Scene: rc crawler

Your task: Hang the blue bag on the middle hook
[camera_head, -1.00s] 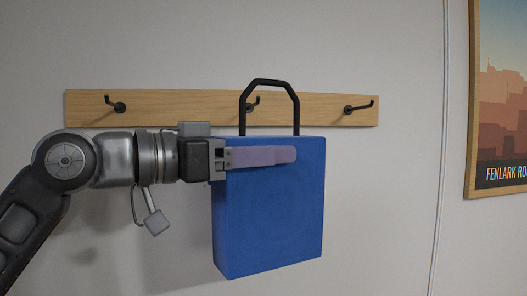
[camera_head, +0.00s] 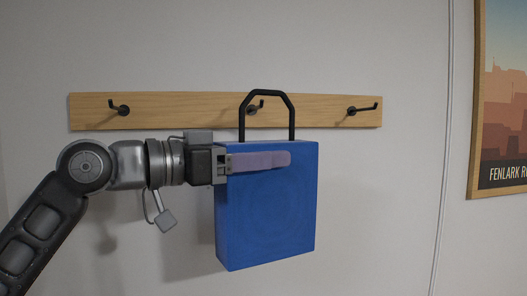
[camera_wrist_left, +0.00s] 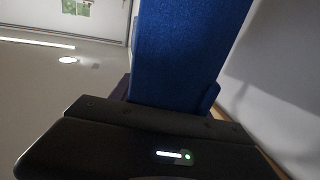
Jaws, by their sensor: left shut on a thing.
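The blue bag (camera_head: 268,215) is a boxy blue block with a stiff black handle (camera_head: 268,94) standing up from its top. My left gripper (camera_head: 262,161) is shut on the bag near its top, with one finger lying across the front face. The bag hangs nearly upright in front of the wall. The middle hook (camera_head: 254,107) shows through the handle's opening, below the top bar. Whether the hook passes through the handle or stays behind it, I cannot tell. In the left wrist view the bag (camera_wrist_left: 185,50) fills the upper middle. My right gripper is not in view.
A wooden rail (camera_head: 180,110) on the wall carries the hooks. The left hook (camera_head: 120,108) and the right hook (camera_head: 360,108) are bare. A framed poster (camera_head: 503,120) and a thin cable (camera_head: 443,150) are on the wall at right. The wall below the rail is clear.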

